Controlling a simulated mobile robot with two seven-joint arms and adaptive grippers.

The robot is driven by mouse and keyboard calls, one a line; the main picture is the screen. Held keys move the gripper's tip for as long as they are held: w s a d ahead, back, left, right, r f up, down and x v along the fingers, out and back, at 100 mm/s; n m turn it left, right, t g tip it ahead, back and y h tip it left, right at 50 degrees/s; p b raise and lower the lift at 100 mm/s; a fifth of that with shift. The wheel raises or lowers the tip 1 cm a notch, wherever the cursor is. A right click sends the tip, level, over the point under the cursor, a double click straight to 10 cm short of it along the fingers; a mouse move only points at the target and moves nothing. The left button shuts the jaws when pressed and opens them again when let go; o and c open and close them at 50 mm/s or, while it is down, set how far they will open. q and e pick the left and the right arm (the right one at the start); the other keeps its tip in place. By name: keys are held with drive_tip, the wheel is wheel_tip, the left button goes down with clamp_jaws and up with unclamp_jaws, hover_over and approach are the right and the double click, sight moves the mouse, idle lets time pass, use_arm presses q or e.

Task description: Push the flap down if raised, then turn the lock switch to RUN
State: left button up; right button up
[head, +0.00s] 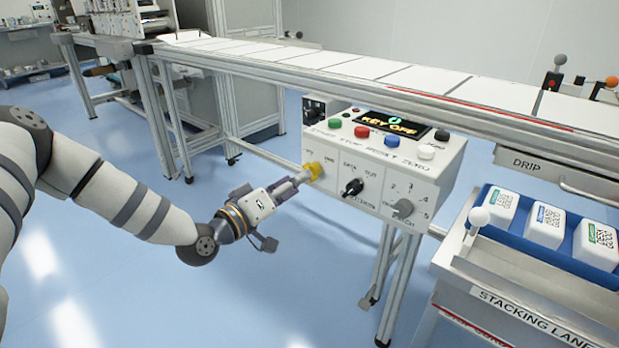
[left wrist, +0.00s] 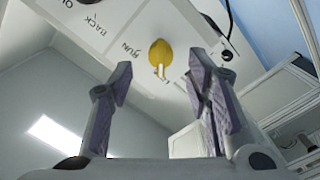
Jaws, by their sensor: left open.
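The yellow lock switch (head: 314,170) is on the front of the white control box (head: 437,172), at its lower left. In the left wrist view the switch (left wrist: 160,52) has a pale narrow piece pointing down, towards a partly hidden label; the RUN label is at its left. My left gripper (head: 296,182) is open, its fingertips close in front of the switch. In the left wrist view the two purple-padded fingers (left wrist: 160,85) stand apart on either side below the switch; contact cannot be told. I cannot make out a flap for certain. My right gripper is not in view.
Coloured buttons, a black knob (head: 352,188) and a grey knob (head: 402,208) are on the box. The conveyor (head: 390,75) runs above it. A blue tray (head: 487,196) with white blocks stands right. The floor at left is open.

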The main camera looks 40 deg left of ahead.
sight(312, 171)
use_arm(q)
drive_tip(key=w, duration=0.5)
drive_tip(key=shift+w+d+b, duration=0.2)
drive_tip(key=shift+w+b, duration=0.05)
drive_tip(key=shift+b, duration=0.15)
clamp_jaws()
